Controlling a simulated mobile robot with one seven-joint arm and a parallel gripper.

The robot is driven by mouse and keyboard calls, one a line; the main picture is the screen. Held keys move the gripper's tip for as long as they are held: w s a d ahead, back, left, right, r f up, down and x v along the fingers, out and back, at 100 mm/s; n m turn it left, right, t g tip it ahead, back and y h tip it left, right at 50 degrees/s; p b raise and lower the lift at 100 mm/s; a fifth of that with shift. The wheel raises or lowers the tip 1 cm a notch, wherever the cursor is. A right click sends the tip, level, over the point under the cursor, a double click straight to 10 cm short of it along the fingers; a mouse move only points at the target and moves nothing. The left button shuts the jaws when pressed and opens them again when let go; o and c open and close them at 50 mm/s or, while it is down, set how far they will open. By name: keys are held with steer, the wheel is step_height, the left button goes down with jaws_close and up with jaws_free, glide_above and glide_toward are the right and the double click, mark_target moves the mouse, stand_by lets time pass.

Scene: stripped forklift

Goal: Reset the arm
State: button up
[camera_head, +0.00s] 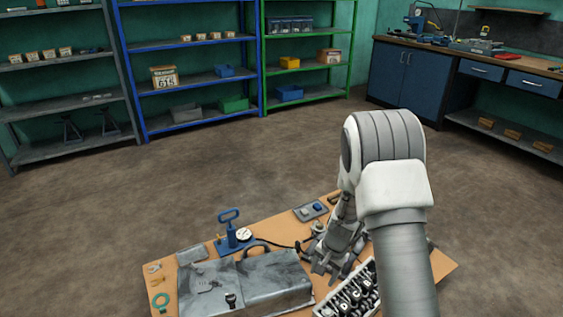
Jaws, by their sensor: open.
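My arm reaches in from the bottom right and bends down over the wooden table (220,222). My gripper (328,272) points down just above the table's right half, beside an engine-like part (352,294) with dark round pieces in it. Its fingers are small and partly hidden among the arm links, and look apart with nothing held between them. I cannot tell whether the fingertips touch the table.
A grey metal case (262,278) lies left of my gripper. Behind it stand a blue hand pump (231,232) with a gauge and a small tray (310,211). Shelves (200,85) and a blue workbench (400,78) line the back. The floor (200,165) between is clear.

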steer(key=s+a+r+n+t, duration=0.15)
steer(key=s+r, duration=0.25)
steer(key=r, duration=0.8)
steer(key=s+r+n, duration=0.2)
steer(key=s+r, duration=0.1)
steer(key=r, duration=0.9)
steer(key=s+d+r+n+t+h, duration=0.1)
steer(key=s+d+r+n, duration=0.1)
steer(key=s+r, duration=0.55)
steer(key=s+d+r+n+t, duration=0.15)
steer(key=s+r, duration=0.25)
steer(key=s, duration=0.7)
step_height(320, 180, up, 20)
steer(key=p, duration=2)
steer(key=shift+s+n, duration=0.15)
steer(key=shift+n, duration=0.15)
steer(key=shift+s, duration=0.1)
